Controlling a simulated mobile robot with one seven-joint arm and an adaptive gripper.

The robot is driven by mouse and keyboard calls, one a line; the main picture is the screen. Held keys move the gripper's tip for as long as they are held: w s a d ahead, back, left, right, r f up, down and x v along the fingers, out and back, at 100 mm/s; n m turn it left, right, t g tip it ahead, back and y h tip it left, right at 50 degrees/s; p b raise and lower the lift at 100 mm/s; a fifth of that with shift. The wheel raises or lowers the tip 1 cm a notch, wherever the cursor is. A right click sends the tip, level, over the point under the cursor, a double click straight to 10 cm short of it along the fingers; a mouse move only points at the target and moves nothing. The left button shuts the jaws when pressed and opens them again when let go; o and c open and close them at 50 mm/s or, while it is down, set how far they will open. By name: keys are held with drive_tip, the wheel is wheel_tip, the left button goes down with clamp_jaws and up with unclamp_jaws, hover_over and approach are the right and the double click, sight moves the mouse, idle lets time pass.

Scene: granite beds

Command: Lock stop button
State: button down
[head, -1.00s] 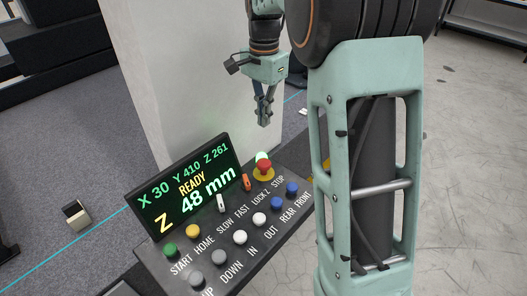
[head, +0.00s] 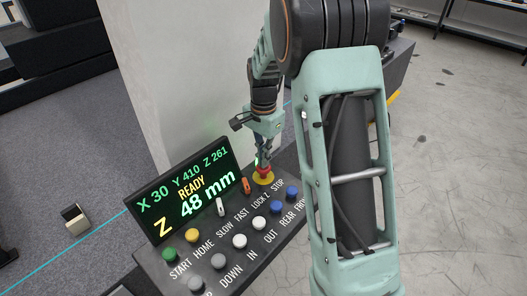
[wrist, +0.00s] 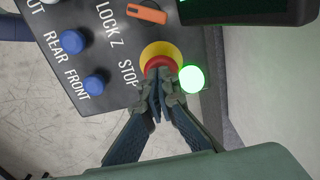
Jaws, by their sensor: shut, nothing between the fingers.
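The red stop button (wrist: 160,62) sits on a yellow disc marked STOP on the dark control panel (head: 215,262). It also shows in the head view (head: 264,170), partly covered by the fingers. My gripper (wrist: 165,74) is shut and empty, with its fingertips over the near side of the red cap in the wrist view. The tips look at or very close to the cap; I cannot tell whether they press on it. A green lamp (wrist: 192,79) glows beside the button. The display (head: 186,190) reads READY, Z 48 mm, X 30, Y 410, Z 261.
An orange LOCK Z switch (wrist: 147,12) is near the button. Blue REAR (wrist: 73,40) and FRONT (wrist: 95,84) buttons lie to its left in the wrist view. White, grey, yellow and green buttons fill the panel. A pale column (head: 180,75) stands behind the display.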

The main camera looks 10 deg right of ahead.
drive_tip(key=shift+f, duration=0.1)
drive_tip(key=shift+f+b, duration=0.65)
drive_tip(key=shift+f, duration=0.3)
drive_tip(key=shift+s+f, duration=0.2)
drive_tip(key=shift+s, duration=0.05)
wheel_tip(320, 180, up, 15)
drive_tip(key=p, duration=0.3)
drive_tip(key=shift+w+f, duration=0.15)
drive_tip(key=shift+w, duration=0.05)
